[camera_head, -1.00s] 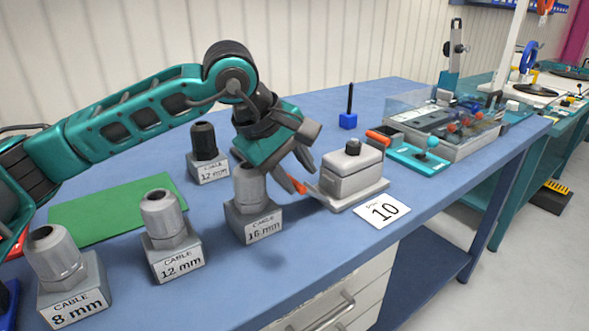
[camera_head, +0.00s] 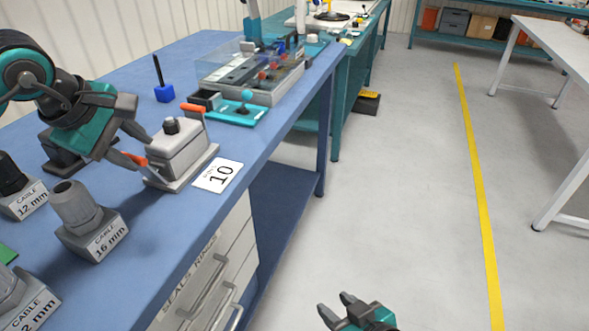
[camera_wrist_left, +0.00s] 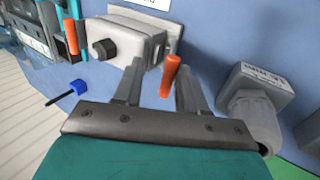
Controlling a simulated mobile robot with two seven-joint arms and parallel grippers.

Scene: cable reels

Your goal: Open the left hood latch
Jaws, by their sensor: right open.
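The grey hood (camera_head: 178,147) with a dark knob on top sits on a flat base on the blue bench, behind the "10" card. It has an orange-handled latch at each end. The left latch (camera_head: 133,158) lies low at the end near my left gripper (camera_head: 137,147). In the left wrist view its orange handle (camera_wrist_left: 170,76) shows between the two spread fingers, with visible gaps. The other latch (camera_head: 192,107) stands at the far end and also shows in the wrist view (camera_wrist_left: 71,37). My right gripper (camera_head: 338,311) is open and empty over the floor.
A blue block with a rod (camera_head: 164,93) and a teal fixture (camera_head: 240,112) stand behind the hood.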

